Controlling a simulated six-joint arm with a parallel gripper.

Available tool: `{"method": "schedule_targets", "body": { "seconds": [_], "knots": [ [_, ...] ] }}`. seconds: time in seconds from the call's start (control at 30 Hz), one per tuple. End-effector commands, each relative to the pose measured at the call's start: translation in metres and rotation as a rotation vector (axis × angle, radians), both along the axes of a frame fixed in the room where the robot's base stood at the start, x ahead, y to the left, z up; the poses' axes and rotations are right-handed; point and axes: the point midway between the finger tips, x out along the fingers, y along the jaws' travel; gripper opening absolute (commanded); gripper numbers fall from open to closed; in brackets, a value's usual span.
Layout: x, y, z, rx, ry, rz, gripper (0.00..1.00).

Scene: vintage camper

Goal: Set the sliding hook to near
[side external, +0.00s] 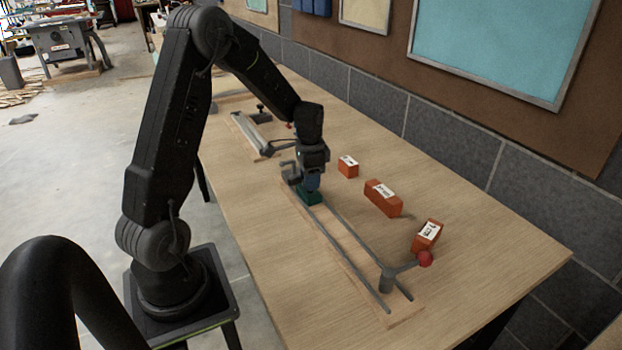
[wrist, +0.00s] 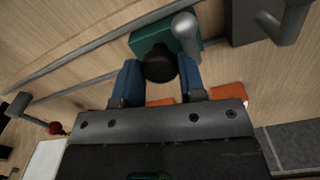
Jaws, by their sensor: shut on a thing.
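The sliding hook's green carriage (side external: 308,196) sits on two grey rails (side external: 345,248), at the end away from the red-ball lever. In the wrist view the carriage (wrist: 148,43) carries a grey post (wrist: 186,30) and a dark round knob (wrist: 159,66). My gripper (side external: 312,184) is directly above the carriage, pointing down. In the wrist view the blue fingers of my gripper (wrist: 159,78) are shut on the dark knob, one on each side. The fingers hide part of the carriage in the side view.
Three orange blocks with white labels (side external: 348,167) (side external: 382,198) (side external: 427,236) stand right of the rails; I cannot read the labels. A grey lever with a red ball (side external: 425,258) is at the rails' front end. Another fixture (side external: 252,135) lies behind.

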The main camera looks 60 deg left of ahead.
Motion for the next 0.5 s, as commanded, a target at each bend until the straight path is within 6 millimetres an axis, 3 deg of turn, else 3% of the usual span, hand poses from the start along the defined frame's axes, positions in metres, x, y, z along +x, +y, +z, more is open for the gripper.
{"method": "schedule_targets", "body": {
  "seconds": [0.03,0.07,0.3,0.5],
  "knots": [
    [0.0006,0.0069,0.0013,0.014,-0.008,0.002,0.00],
    [0.0007,0.0069,0.0014,0.014,-0.009,0.003,0.40],
    [0.0005,0.0055,0.0011,0.012,-0.008,0.003,0.63],
    [0.0003,0.0041,0.0008,0.009,-0.006,0.002,0.63]
  ]
}}
